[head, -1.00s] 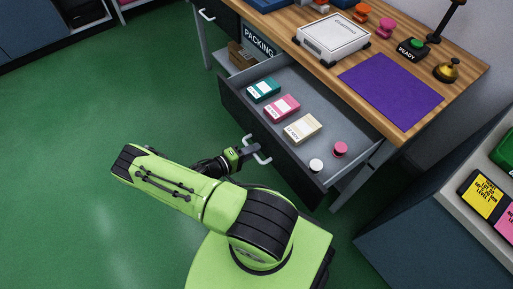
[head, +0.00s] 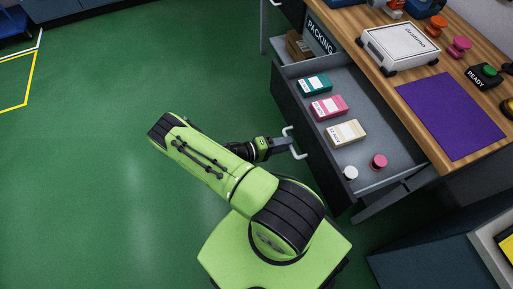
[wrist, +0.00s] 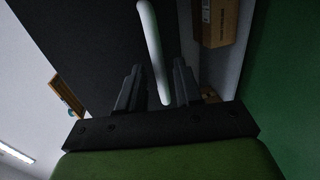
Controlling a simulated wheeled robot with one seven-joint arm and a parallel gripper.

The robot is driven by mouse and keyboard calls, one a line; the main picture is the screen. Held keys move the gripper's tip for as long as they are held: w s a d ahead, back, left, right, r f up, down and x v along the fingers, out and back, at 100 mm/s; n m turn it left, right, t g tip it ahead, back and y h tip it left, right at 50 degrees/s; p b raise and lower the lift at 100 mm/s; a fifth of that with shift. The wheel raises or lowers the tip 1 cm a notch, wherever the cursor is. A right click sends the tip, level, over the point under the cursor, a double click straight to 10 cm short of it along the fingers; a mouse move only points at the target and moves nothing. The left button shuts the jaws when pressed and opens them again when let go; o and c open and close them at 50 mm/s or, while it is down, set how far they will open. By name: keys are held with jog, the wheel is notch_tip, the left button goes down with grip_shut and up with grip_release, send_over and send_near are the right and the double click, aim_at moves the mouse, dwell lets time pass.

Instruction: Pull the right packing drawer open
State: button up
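The right packing drawer (head: 385,125) stands pulled well out from under the wooden bench in the head view. Its dark front carries a pale bar handle (head: 302,155); the handle also shows in the wrist view (wrist: 151,40). My gripper (head: 287,147) is at the handle from the outer side. In the wrist view my gripper's two fingers (wrist: 156,88) are apart, with the handle's bar between them and gaps visible beside it. The drawer holds a teal box (head: 314,85), a pink box (head: 328,107), a cream box (head: 347,132), a white round piece (head: 350,173) and a pink round piece (head: 379,161).
The bench top bears a white case (head: 400,47), a purple mat (head: 450,115) and a READY button (head: 486,74). A brown carton (head: 298,45) sits beyond the drawer. A dark blue cabinet (head: 420,262) stands at lower right. Green floor (head: 90,170) is free at left.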

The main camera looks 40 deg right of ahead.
jog(key=p+v, duration=0.1)
jog(key=v, duration=1.2)
jog(key=w+a+r+t+y+p, duration=0.1)
jog(key=a+r+y+p, duration=0.15)
jog(key=r, duration=0.65)
jog(key=w+a+r+t+y+p, duration=0.2)
jog(key=r+y, duration=0.2)
jog(key=r, duration=0.5)
jog(key=w+a+r+t+y+p, duration=0.15)
jog(key=r+y, duration=0.25)
jog(key=r, duration=0.5)
jog(key=s+a+r+n+t+y+p, duration=0.2)
jog(key=s+r, duration=0.4)
jog(key=r, duration=0.3)
jog(key=s+a+r+n+t+y+p, duration=0.2)
jog(key=s+a+r+t+p, duration=0.1)
jog(key=s+r, duration=0.4)
notch_tip(320, 180, up, 4)
jog(key=shift+s+a+f+n+t, duration=0.25)
jog(key=shift+a+t, duration=0.35)
jog(key=shift+t, duration=0.45)
